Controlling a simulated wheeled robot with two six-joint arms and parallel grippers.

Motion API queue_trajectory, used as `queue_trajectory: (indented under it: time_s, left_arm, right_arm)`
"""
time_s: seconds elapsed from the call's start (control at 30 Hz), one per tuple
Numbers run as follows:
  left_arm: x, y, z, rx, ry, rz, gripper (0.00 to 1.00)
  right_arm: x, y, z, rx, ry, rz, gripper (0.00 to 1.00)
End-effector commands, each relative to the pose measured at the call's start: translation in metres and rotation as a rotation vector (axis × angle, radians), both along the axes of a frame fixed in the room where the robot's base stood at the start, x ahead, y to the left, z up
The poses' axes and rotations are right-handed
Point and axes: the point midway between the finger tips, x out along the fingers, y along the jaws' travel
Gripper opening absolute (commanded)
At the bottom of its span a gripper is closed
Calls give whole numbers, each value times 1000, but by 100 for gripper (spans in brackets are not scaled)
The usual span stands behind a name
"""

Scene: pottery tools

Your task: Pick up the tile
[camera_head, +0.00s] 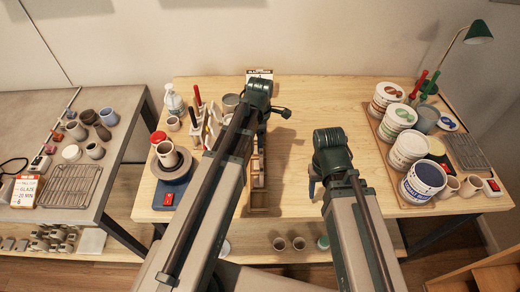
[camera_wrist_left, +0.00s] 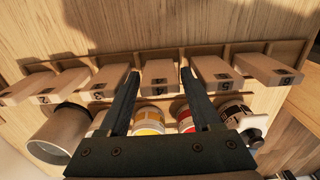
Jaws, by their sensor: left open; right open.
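Several pale, block-like tiles with dark number labels stand in a row in a wooden rack (camera_wrist_left: 235,47) in the left wrist view. My left gripper (camera_wrist_left: 159,73) is open, and its fingertips lie on either side of the middle tile (camera_wrist_left: 160,72) in that view. I cannot tell whether they touch it or how deep they reach. In the head view the rack (camera_head: 257,198) is partly hidden behind my left arm, and my left gripper (camera_head: 282,112) is small there. My right gripper (camera_head: 312,186) is open and apart from the rack, over the table.
Labelled tubs (camera_head: 424,180) and a wire rack (camera_head: 466,151) fill the table's right side. A pump bottle (camera_head: 175,101) and a blue-grey wheel (camera_head: 172,170) with a cup stand at left. In the wrist view, a metal cup (camera_wrist_left: 58,133) and jars (camera_wrist_left: 150,118) sit close to the rack.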

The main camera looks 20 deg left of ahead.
Motion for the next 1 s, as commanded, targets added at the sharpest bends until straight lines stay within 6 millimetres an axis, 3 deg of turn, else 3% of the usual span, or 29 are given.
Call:
queue_trajectory:
  time_s: [0.03, 0.13, 0.43, 0.8, 1.0]
  left_arm:
    - [0, 0, -14, 0, 0, 0, 65]
    - [0, 0, -23, 0, 0, 0, 65]
    - [0, 0, -24, 0, 0, 0, 65]
    - [0, 0, -23, 0, 0, 0, 0]
    - [0, 0, -23, 0, 0, 0, 0]
  right_arm:
    - [0, 0, -14, 0, 0, 0, 55]
    - [0, 0, -23, 0, 0, 0, 55]
    - [0, 0, -23, 0, 0, 0, 55]
    - [0, 0, -23, 0, 0, 0, 55]
    - [0, 0, -23, 0, 0, 0, 55]
